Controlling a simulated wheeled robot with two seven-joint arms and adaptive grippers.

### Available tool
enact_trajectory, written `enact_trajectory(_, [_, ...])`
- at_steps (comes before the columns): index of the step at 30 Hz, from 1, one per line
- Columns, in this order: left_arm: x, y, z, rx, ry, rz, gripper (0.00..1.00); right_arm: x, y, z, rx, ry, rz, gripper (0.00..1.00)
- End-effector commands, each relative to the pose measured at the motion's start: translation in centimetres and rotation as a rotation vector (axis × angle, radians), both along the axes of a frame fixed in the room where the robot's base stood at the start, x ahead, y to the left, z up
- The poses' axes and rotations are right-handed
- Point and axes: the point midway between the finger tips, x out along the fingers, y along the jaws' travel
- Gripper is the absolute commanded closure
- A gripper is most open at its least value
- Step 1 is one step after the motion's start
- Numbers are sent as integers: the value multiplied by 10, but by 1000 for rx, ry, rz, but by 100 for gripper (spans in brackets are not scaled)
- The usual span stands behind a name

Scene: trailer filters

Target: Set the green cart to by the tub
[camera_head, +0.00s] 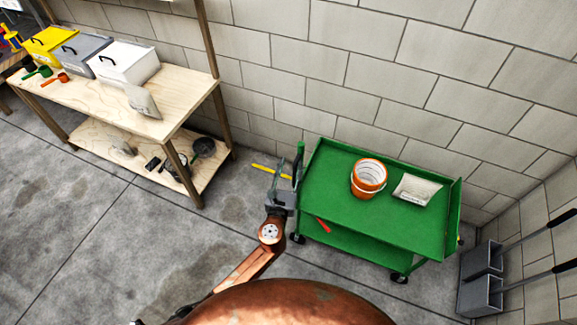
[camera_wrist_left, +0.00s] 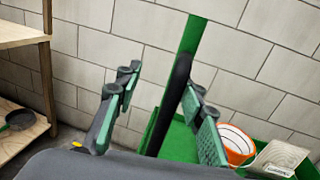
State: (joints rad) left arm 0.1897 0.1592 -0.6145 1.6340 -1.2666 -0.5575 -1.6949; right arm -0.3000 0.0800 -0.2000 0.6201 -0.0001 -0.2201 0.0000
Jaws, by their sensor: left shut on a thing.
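The green cart (camera_head: 335,215) stands against the block wall, with a top tray and a lower shelf on black wheels. My left gripper (camera_head: 284,180) is at the cart's left end, by its upright handle. In the left wrist view the fingers of my left gripper (camera_wrist_left: 160,90) stand on either side of the cart's dark handle bar (camera_wrist_left: 176,98), and the gripper is shut on it. An orange bucket (camera_head: 368,177) and a whitish packet (camera_head: 417,190) rest on the cart's top. I cannot tell which thing is the tub. My right gripper is out of view.
A wooden workbench (camera_head: 185,90) at the left holds yellow (camera_head: 45,42), grey (camera_head: 80,55) and white (camera_head: 124,60) boxes. Grey long-handled dustpans (camera_head: 480,278) stand in the right corner. A yellow strip (camera_head: 268,171) lies behind my gripper. Concrete floor (camera_head: 90,240) is clear at the front left.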

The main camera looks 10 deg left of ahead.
Motion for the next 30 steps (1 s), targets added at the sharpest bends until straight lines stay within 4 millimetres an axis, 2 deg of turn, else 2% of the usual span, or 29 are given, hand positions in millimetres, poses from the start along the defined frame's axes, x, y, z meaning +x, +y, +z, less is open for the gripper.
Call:
enact_trajectory(1, [2, 5, 1, 1, -1, 10, 70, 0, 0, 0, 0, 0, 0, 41])
enact_trajectory(7, [-3, 5, 0, 1, 1, 8, 70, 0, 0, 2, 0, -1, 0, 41])
enact_trajectory(30, [-55, 8, 0, 2, 1, 3, 70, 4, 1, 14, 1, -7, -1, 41])
